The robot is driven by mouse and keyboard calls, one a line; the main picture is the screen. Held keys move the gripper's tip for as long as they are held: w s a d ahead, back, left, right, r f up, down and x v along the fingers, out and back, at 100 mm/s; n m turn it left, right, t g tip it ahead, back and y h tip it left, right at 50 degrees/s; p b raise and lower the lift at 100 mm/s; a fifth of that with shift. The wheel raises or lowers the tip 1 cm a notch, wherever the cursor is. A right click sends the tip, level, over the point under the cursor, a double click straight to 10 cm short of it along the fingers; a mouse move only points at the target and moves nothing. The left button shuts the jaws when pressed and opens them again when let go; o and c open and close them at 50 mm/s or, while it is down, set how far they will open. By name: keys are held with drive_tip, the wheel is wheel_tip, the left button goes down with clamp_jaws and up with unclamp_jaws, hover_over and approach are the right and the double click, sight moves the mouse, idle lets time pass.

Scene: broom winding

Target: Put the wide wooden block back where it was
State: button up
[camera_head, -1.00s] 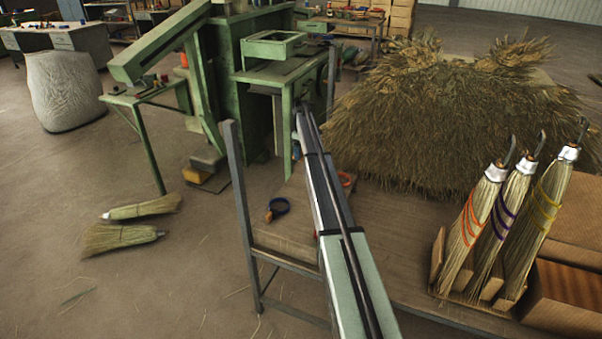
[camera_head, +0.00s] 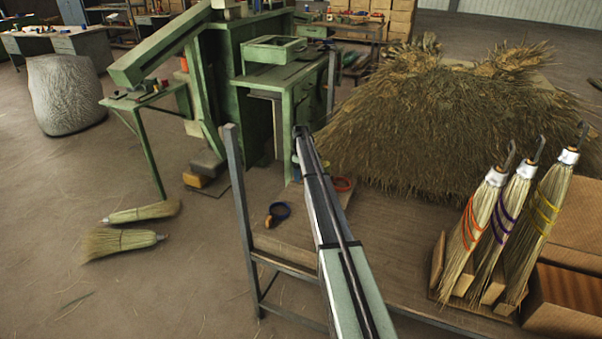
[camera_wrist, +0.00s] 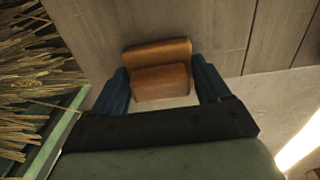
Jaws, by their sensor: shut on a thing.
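In the wrist view, my gripper (camera_wrist: 162,88) has its two dark blue fingers on either side of a brown wooden block (camera_wrist: 160,82). The fingers are shut on it. A wider brown wooden face (camera_wrist: 157,51) shows just beyond it; I cannot tell whether this is part of the same block or a second one. Whether the held block touches the planks below is unclear. In the head view, my arm reaches away over the table, and the block is not clearly seen there.
A large straw pile (camera_head: 450,125) covers the table's back right. Three small brooms (camera_head: 500,225) stand in a wooden holder at the right, beside wooden boxes (camera_head: 565,300). A green machine (camera_head: 260,100) stands beyond the table.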

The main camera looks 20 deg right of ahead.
drive_tip(key=shift+f, duration=0.1)
drive_tip(key=o, duration=0.9)
wheel_tip(320, 180, up, 12)
idle(0.3)
